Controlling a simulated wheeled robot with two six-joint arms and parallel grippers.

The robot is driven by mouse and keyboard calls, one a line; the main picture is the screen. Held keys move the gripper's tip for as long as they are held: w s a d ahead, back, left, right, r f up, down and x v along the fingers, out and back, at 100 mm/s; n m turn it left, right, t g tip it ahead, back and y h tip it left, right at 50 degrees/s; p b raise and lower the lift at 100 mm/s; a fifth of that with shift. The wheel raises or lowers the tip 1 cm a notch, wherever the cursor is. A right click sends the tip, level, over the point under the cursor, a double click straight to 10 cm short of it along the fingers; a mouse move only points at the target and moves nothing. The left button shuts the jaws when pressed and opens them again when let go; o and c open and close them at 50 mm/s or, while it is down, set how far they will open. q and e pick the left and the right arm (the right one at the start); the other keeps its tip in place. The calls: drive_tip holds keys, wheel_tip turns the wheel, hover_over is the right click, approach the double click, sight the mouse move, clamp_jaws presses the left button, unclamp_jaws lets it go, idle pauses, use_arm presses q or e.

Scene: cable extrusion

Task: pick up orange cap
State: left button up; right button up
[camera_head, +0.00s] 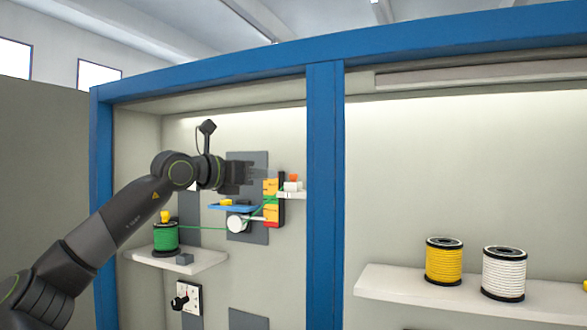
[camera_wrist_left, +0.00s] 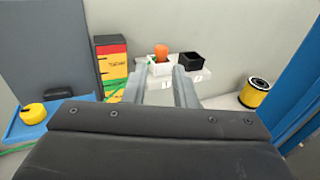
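The orange cap (camera_wrist_left: 161,49) sits upright in a small white holder (camera_wrist_left: 160,68) on a white shelf in the left wrist view. In the head view the cap (camera_head: 294,177) shows small above the white holder. My left gripper (camera_head: 258,174) is to the left of the cap, pointing toward it. In the left wrist view its two fingers (camera_wrist_left: 162,72) are apart with nothing between them. The cap appears beyond the fingertips, in line with the gap. My right gripper is in neither view.
A black holder (camera_wrist_left: 193,63) stands right beside the white one. A red, yellow and green block (camera_wrist_left: 115,68) is to the left. A blue tray (camera_wrist_left: 22,128) holds a yellow cap (camera_wrist_left: 33,113). A blue post (camera_head: 325,200) stands right of the shelf.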

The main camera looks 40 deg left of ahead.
sight(290, 176)
use_arm(q)
drive_tip(key=w+p, duration=0.1)
drive_tip(key=w, duration=0.1)
drive_tip(key=w+p, duration=0.4)
drive_tip(key=shift+w+d+f, duration=0.15)
drive_tip(key=shift+d, duration=0.15)
drive_tip(key=shift+w+p, duration=0.4)
drive_tip(key=shift+p, duration=0.2)
drive_tip(key=w+p, duration=0.3)
drive_tip(key=shift+w+d+f, duration=0.1)
drive_tip(key=shift+w+d, duration=0.15)
drive_tip(key=shift+w, duration=0.05)
drive_tip(key=shift+w+f, duration=0.15)
drive_tip(key=shift+w, duration=0.2)
drive_tip(key=shift+c, duration=0.5)
clamp_jaws()
